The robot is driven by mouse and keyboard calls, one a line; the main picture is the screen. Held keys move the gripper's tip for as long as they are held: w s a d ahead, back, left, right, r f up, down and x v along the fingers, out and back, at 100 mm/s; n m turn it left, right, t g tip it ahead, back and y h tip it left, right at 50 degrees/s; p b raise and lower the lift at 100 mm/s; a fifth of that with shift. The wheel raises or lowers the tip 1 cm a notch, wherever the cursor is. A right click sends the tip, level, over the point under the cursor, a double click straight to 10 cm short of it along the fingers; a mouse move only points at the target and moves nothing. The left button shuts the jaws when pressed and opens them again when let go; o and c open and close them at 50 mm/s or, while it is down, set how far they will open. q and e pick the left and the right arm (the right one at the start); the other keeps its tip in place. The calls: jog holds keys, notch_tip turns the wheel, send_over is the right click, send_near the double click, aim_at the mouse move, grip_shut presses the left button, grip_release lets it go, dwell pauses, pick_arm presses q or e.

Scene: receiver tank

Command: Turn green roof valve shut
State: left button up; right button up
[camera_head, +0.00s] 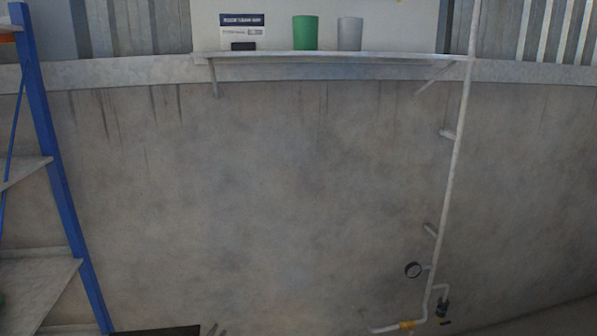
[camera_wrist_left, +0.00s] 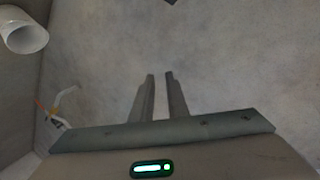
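I cannot make out a green roof valve in either view. My left gripper (camera_head: 215,330) just enters the bottom edge of the head view, in front of the bare wall. In the left wrist view its two fingers (camera_wrist_left: 160,75) stand slightly apart, with nothing between them. My right gripper is not in view. A pale pipe (camera_head: 454,165) runs down the wall at the right. Near its foot are a round gauge (camera_head: 413,269), a small dark valve-like fitting (camera_head: 442,307) and a yellow fitting (camera_head: 407,325). They are well to the right of my left gripper.
A wall shelf (camera_head: 340,55) holds a green cup (camera_head: 305,33), a grey cup (camera_head: 349,34) and a small dark block (camera_head: 243,46). A blue-framed rack (camera_head: 50,150) stands at the left. A white open-ended tube (camera_wrist_left: 25,38) shows in the wrist view. The middle wall is clear.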

pick_arm(q)
jog(key=s+d+f+n+g+p, duration=0.1)
jog(key=s+d+f+n+g, duration=0.15)
jog(key=s+f, duration=1.3)
jog(key=s+d+f+n+g, duration=0.1)
jog(key=s+f+g, duration=0.3)
jog(key=s+f, duration=1.15)
jog(key=s+d+f+n+g+h, duration=0.1)
jog(key=s+f, duration=0.3)
jog(key=s, duration=1.4)
jog(key=shift+n+g+p, duration=0.4)
jog(key=shift+n+g, duration=0.15)
jog(key=shift+g, duration=0.3)
jog(key=shift+f, duration=0.1)
